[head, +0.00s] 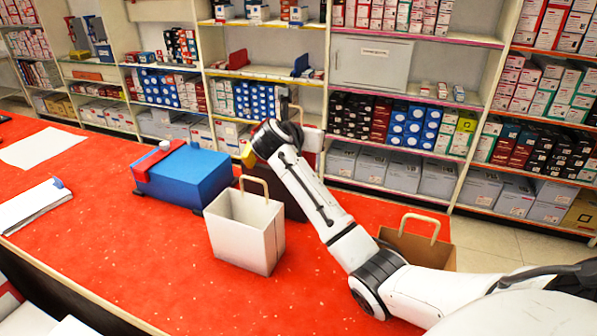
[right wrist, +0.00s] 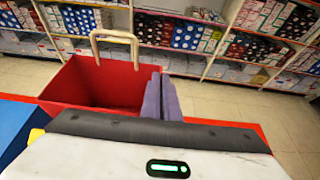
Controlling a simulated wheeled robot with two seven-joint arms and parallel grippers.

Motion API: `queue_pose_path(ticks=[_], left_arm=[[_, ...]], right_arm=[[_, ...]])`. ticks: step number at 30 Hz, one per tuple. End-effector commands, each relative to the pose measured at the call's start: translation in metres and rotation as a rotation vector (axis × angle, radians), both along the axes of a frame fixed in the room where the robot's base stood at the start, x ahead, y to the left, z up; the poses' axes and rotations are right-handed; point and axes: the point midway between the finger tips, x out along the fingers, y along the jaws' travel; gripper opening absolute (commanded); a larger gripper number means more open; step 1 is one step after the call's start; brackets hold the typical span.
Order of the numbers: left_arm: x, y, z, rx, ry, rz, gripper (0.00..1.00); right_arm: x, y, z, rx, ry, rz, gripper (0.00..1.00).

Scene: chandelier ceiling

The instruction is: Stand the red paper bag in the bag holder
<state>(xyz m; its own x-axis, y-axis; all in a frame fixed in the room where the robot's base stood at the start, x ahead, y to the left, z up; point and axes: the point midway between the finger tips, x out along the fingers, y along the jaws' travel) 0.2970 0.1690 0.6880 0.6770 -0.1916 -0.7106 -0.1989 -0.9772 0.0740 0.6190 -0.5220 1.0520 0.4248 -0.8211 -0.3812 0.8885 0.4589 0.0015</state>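The red paper bag (right wrist: 85,85), open at the top with a beige loop handle, fills the left-middle of the right wrist view. The purple fingers of my right gripper (right wrist: 163,97) are close together at its right wall, seemingly pinching it. In the head view my right arm covers much of this spot. A dark red-brown surface (head: 292,205) shows behind the white bag; I cannot tell whether it is the red bag or something under it. A blue box-like object (head: 190,178) with a red part on top stands to the left; I cannot tell whether it is the bag holder.
A white paper bag (head: 245,230) stands on the red counter (head: 130,260) in front of the arm. A brown paper bag (head: 418,248) stands at the right. Papers (head: 35,147) lie at the left. Stocked shelves line the back. The front middle of the counter is clear.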

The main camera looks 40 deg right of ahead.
Motion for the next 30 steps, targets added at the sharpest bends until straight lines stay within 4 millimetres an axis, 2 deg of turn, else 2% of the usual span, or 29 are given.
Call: queue_pose_path(ticks=[1, 4, 5, 11, 20, 30], left_arm=[[-0.002, 0.0, -0.001, 0.001, 0.003, 0.0, 0.31], [-0.003, 0.0, -0.002, 0.0, 0.006, 0.0, 0.31], [-0.003, 0.0, -0.011, 0.0, 0.005, 0.0, 0.31], [-0.005, 0.0, -0.026, 0.001, 0.01, -0.001, 0.31], [-0.004, -0.001, -0.071, 0.003, 0.013, -0.005, 0.31], [0.004, -0.004, -0.062, -0.001, -0.008, -0.009, 0.31]], right_arm=[[0.0, 0.0, -0.012, 0.002, 0.005, 0.0, 0.0], [-0.001, 0.0, -0.031, 0.003, 0.004, 0.0, 0.0], [0.0, 0.0, -0.037, 0.001, 0.0, 0.0, 0.0], [0.0, 0.0, -0.045, 0.002, -0.001, -0.001, 0.0], [0.0, 0.0, -0.078, 0.001, -0.001, 0.001, 0.0], [0.0, 0.0, -0.075, 0.0, -0.001, 0.0, 0.0]])
